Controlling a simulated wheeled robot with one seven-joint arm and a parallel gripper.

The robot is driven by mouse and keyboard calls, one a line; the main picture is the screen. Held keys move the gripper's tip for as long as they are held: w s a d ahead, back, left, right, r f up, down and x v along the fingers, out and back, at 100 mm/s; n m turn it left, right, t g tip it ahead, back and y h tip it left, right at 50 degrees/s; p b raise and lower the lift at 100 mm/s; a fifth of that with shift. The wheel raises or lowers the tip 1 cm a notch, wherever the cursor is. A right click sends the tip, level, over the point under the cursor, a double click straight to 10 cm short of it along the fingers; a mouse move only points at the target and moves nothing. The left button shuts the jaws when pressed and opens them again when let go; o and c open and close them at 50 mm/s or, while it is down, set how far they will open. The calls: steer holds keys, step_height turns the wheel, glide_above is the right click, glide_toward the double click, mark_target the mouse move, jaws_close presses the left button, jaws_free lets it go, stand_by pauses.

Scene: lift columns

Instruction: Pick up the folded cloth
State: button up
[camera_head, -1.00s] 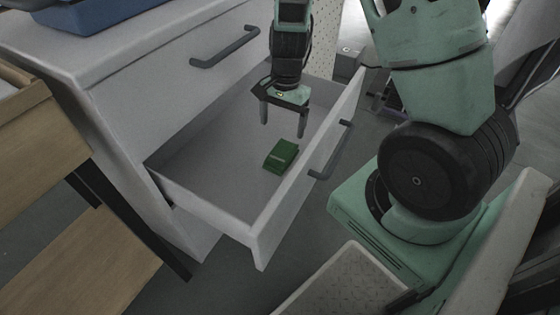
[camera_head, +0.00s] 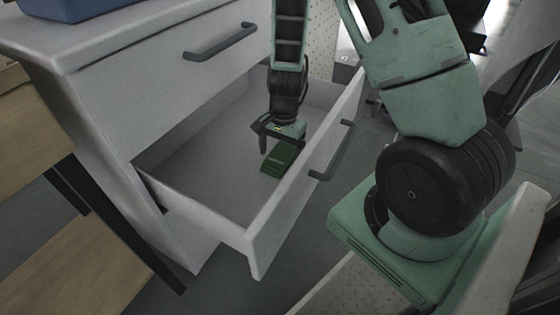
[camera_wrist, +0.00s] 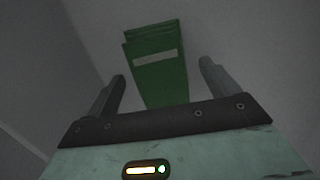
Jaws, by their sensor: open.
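The folded cloth (camera_head: 279,160) is green with a pale stripe and lies on the floor of the open drawer (camera_head: 200,165). In the wrist view the cloth (camera_wrist: 157,75) sits ahead of and partly between my two fingers, its near end hidden behind the gripper body. My gripper (camera_head: 277,148) points down into the drawer just over the cloth, and it hides part of the cloth in the head view. In the wrist view my gripper (camera_wrist: 162,80) is open, with a finger on each side and nothing held. I cannot tell the exact height left between fingertips and cloth.
The drawer's front panel (camera_head: 300,200) with its dark handle (camera_head: 333,150) stands close to the right of my gripper. A closed drawer with a handle (camera_head: 220,42) is above. A blue tray (camera_head: 75,8) sits on top. The drawer's left part is empty.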

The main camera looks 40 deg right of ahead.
mark_target(280, 155)
steer(key=c, duration=1.1)
steer(key=shift+o, duration=0.2)
steer(key=shift+r, duration=0.1)
step_height(280, 155, up, 10)
steer(key=p, duration=0.5)
